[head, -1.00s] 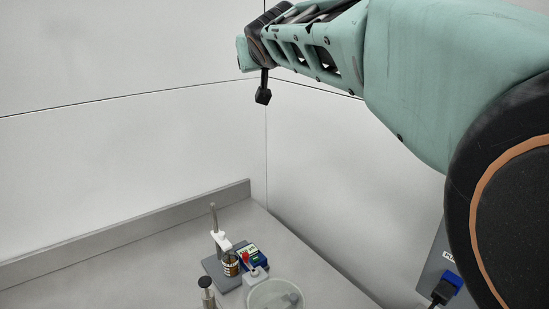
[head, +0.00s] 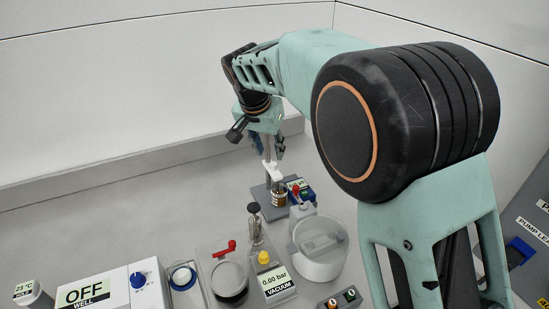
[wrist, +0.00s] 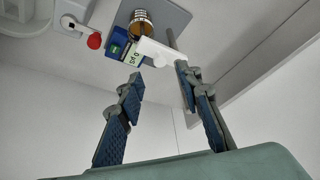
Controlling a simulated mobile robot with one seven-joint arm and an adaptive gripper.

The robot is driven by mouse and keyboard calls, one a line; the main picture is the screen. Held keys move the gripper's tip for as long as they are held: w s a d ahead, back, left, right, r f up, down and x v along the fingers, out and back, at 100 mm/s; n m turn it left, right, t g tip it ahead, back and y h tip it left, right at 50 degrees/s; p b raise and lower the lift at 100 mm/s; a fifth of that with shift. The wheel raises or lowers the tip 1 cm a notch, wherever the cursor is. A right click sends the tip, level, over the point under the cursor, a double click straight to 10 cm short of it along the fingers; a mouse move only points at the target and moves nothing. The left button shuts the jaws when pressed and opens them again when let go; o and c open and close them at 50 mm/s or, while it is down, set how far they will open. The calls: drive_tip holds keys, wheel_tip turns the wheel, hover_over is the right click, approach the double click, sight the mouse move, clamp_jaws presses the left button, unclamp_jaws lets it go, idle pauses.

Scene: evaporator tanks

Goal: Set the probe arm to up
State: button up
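The white probe arm (head: 272,171) sits on an upright grey post (head: 267,150) above a grey stand base (head: 264,205). An amber jar (head: 279,198) stands on the base, below the arm's right end. In the wrist view the white probe arm (wrist: 157,51) reaches from the post (wrist: 171,38) towards the jar (wrist: 141,25). My gripper (wrist: 158,73) is open and empty; its fingertips are close to the probe arm, one on each side in that view. I cannot tell whether they touch it. In the head view my gripper (head: 266,146) is just above the arm and partly hides the post.
A blue meter (head: 301,189) and a red knob (head: 296,191) are right of the stand.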

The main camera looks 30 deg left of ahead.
sight(273, 163)
drive_tip(key=x, duration=0.6)
drive_tip(key=shift+w, duration=0.15)
drive_tip(key=shift+c, duration=0.5)
clamp_jaws()
